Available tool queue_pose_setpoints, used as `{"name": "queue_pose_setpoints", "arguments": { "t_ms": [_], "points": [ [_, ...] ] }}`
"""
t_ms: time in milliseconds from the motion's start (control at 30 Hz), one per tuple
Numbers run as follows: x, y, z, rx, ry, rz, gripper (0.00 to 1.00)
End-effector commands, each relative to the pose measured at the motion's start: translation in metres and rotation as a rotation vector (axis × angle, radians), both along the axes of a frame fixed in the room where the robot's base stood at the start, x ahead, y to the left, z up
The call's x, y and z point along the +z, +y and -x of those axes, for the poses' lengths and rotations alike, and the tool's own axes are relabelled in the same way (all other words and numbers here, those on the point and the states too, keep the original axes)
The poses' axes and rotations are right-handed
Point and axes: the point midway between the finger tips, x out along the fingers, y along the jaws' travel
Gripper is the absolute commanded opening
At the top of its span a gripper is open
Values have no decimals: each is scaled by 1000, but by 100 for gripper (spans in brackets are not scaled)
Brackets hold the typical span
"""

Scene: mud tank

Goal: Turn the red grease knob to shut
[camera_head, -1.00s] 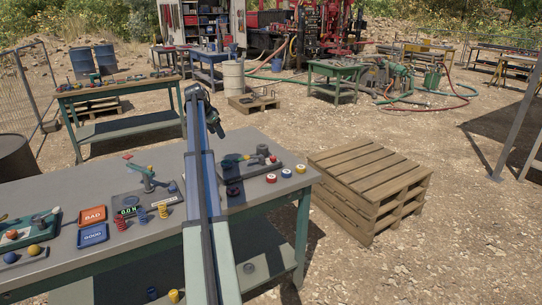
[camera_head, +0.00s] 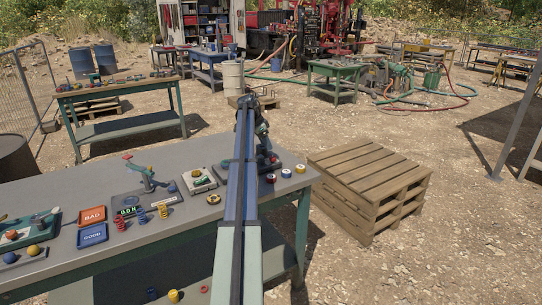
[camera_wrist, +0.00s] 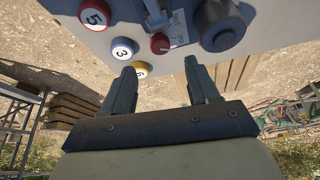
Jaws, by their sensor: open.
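The red knob (camera_wrist: 160,43) shows in the wrist view as a small round red piece with a pale mark on its rim. It sits on a grey surface beside a small white label (camera_wrist: 178,35) with lettering too small to read surely. A thick dark grey cylinder (camera_wrist: 218,25) stands to its right. My gripper (camera_wrist: 160,84) is open and empty, its two fingers spread either side of the knob's line and apart from it. In the head view my arm hangs over the bench's right end and partly hides the fixture there.
Numbered caps, red 5 (camera_wrist: 95,14), blue 3 (camera_wrist: 124,48) and yellow 6 (camera_wrist: 141,69), lie near the knob, the yellow one close to the left finger. The bench (camera_head: 225,205) holds trays and springs further left. A pallet stack (camera_head: 370,180) stands right of the bench.

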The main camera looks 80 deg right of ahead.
Motion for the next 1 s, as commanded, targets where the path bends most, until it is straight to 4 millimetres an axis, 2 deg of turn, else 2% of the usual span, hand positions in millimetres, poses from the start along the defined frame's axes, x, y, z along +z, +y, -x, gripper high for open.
{"name": "queue_pose_setpoints", "arguments": {
  "t_ms": [100,400,600,900,1000],
  "points": [
    [-21,-5,8,-1,0,-2,60],
    [-58,-14,19,1,-1,-1,60],
    [-68,-17,23,1,-1,0,60],
    [-69,-17,23,1,0,0,60],
    [-69,-17,23,1,0,0,52]
  ]
}}
